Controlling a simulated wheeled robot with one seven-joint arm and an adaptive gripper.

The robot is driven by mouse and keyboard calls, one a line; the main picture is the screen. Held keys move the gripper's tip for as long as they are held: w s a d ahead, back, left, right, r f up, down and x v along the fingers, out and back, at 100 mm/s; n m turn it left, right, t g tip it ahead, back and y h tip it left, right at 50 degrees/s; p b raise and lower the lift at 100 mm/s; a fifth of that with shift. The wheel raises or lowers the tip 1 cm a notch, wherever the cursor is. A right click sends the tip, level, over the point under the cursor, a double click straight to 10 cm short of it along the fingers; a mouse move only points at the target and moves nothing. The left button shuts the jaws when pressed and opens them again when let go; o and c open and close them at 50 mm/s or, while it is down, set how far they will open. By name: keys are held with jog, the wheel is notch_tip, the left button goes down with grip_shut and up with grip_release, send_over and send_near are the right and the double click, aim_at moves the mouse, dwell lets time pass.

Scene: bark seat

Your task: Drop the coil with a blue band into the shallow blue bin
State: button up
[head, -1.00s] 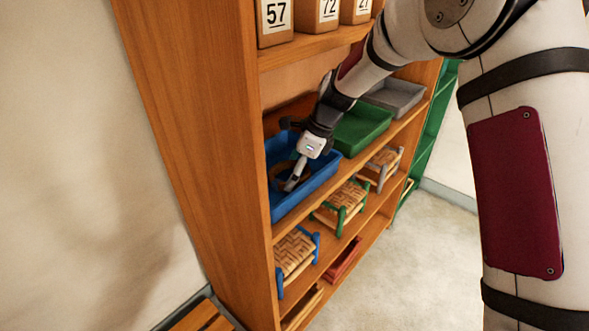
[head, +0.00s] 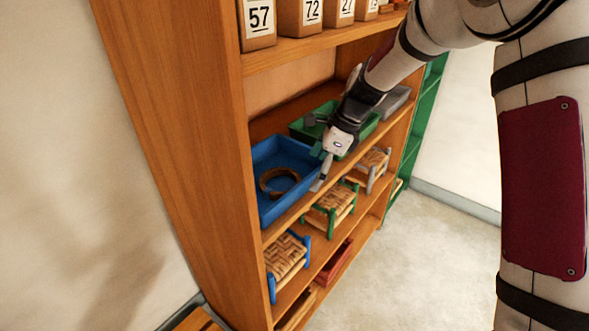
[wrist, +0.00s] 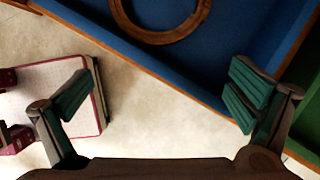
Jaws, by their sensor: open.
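A brown ring-shaped coil (head: 265,186) lies flat inside the shallow blue bin (head: 268,213) on the shelf. I cannot make out a blue band on it from here. In the wrist view part of the coil (wrist: 127,27) shows at the top, resting on the blue floor of the bin (wrist: 222,62). My gripper (head: 320,154) is at the bin's right front side, apart from the coil. In the wrist view my gripper (wrist: 155,100) has its fingers spread wide with nothing between them.
A green bin (head: 299,131) stands right of the blue one, with a grey bin (head: 396,100) beyond. Small woven stools (head: 287,256) sit on the shelf below. Numbered blocks (head: 258,20) stand on the shelf above. The floor in front (head: 430,250) is clear.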

jog(key=shift+s+d, duration=0.15)
jog(key=shift+d, duration=0.9)
jog(key=shift+s+d, duration=0.1)
jog(key=shift+d, duration=0.9)
jog(key=s+d+r+n+t+h, duration=0.1)
jog(key=s+d+r+n, duration=0.1)
jog(key=s+r+n, duration=0.45)
jog(key=s+d+r+n+h, duration=0.1)
jog(key=s+d+r+n, duration=0.2)
jog(key=s+r, duration=0.5)
jog(key=s+d+n+t+h, duration=0.1)
jog(key=s+n, duration=0.4)
jog(key=s, duration=0.5)
jog(key=s+d+n+h, duration=0.1)
jog(key=s+d+n, duration=0.3)
jog(key=s, duration=0.7)
jog(key=shift+d+f+n+t, duration=0.15)
jog(key=shift+d+n+t, duration=0.1)
jog(key=shift+n+t, duration=0.25)
jog(key=shift+t, duration=0.3)
notch_tip(320, 180, up, 4)
jog(key=p, duration=0.3)
